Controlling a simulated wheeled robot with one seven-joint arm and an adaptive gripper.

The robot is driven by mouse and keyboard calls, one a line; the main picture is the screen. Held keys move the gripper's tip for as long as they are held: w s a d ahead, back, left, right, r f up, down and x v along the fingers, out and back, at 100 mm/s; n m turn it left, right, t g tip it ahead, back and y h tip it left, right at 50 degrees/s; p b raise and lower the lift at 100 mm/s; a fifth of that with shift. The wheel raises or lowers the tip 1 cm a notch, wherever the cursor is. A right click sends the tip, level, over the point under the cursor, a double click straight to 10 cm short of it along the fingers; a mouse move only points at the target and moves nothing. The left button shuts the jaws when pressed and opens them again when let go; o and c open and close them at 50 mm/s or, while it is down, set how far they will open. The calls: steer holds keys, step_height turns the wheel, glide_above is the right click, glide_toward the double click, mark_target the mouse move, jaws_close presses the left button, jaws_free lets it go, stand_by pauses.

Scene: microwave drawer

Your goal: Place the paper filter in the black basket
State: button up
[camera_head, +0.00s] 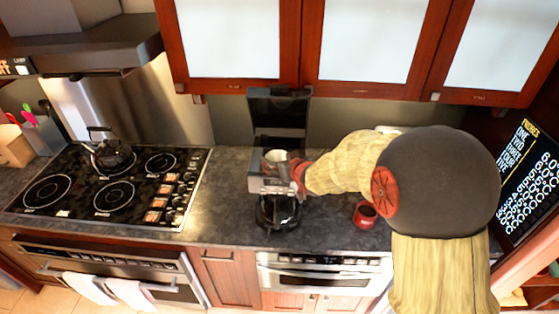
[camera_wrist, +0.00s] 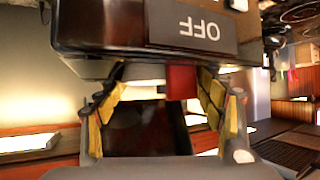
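The coffee maker (camera_head: 262,183) stands on the counter with its black lid (camera_head: 278,120) raised. A pale, cup-shaped piece that looks like the paper filter (camera_head: 276,157) shows in its open top; I cannot tell how deep it sits. The black basket is not clearly visible. My gripper (camera_head: 297,170) is at the right side of the coffee maker's top, close to the filter. In the wrist view my gripper (camera_wrist: 160,84) has its yellow-padded fingers spread apart, nothing clearly held, near the coffee maker's "OFF" panel (camera_wrist: 195,28).
A glass carafe (camera_head: 278,212) sits at the coffee maker's front. A red mug (camera_head: 366,214) stands to the right. Wall cabinets (camera_head: 370,40) hang above. Counter between stove and coffee maker is clear.

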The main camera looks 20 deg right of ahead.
steer(key=shift+r, duration=0.2)
steer(key=s+d+r+m+g+h, duration=0.1)
steer(key=s+d+r, duration=0.1)
steer(key=s+r, duration=0.35)
steer(key=s+d+r+h+p, duration=0.1)
steer(key=s+r, duration=0.1)
steer(key=s, duration=0.6)
steer(key=s+d+r+m+g+h, duration=0.1)
steer(key=s+d+r, duration=0.1)
steer(key=s+r, duration=0.35)
steer(key=s+a+g, duration=0.2)
steer(key=s, duration=0.9)
steer(key=s+a+g+y, duration=0.1)
steer(key=s+a+g, duration=0.1)
steer(key=s, duration=0.9)
steer(key=shift+a+f, duration=0.45)
steer(key=shift+a, duration=0.05)
